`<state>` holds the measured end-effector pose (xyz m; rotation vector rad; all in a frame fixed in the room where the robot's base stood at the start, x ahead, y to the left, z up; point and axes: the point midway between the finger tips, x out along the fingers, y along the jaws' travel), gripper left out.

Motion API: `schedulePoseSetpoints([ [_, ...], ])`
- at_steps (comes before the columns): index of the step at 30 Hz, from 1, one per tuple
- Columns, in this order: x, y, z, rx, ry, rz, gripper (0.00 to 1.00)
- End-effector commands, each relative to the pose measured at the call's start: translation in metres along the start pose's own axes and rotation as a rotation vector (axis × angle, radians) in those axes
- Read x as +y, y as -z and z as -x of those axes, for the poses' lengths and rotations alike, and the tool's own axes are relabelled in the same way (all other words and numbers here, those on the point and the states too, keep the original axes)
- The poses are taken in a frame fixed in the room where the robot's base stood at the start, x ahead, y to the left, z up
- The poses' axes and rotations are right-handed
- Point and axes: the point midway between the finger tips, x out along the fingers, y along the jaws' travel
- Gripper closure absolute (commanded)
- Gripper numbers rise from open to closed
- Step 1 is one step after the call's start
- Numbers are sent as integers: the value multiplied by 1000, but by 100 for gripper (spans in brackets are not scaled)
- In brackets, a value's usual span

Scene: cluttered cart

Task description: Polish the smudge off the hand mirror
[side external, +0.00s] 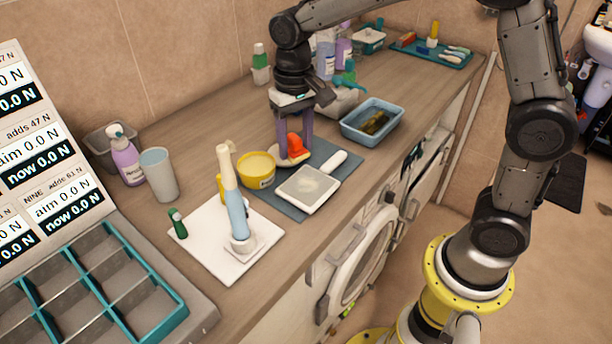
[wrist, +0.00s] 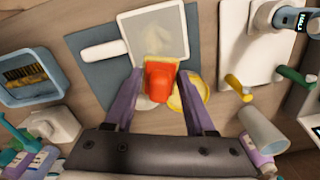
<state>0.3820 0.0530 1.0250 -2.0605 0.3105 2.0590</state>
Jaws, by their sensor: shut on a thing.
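The hand mirror (side external: 298,197) lies face up on a grey-blue mat (side external: 338,178), its white handle (side external: 334,160) pointing to the back right. A pale cloudy smudge (side external: 308,185) shows on its glass, and also in the wrist view (wrist: 152,36). My gripper (wrist: 158,82) is shut on an orange-red block (wrist: 158,82) with a yellowish edge below it. In the side view the block (side external: 295,146) is behind the mirror, by a tan round piece (side external: 292,161). In the wrist view it overlaps the mirror's near edge; contact with the glass cannot be told.
A yellow tub (side external: 257,179) stands left of the mat. A white board (side external: 205,238) holds an upright blue-and-cream tool (side external: 236,208). A blue tray (side external: 349,129) is behind right. A grey cup (side external: 160,176) and bottles stand behind. The panel (side external: 35,180) reads 0.0 N.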

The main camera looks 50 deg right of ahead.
Motion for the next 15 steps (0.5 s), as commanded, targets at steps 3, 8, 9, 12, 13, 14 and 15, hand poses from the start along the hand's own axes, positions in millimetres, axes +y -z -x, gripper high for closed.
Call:
schedulePoseSetpoints([
  [3, 0, 0, -5, -2, -1, 0, 100],
  [8, 0, 0, -19, -3, -1, 0, 100],
  [9, 0, -1, -23, -3, -2, 0, 100],
  [12, 0, -1, -33, -2, -1, 0, 100],
  [13, 0, -1, -36, -2, -1, 0, 100],
  [14, 0, -1, -38, -2, -1, 0, 100],
  [15, 0, 0, -41, -1, -1, 0, 100],
])
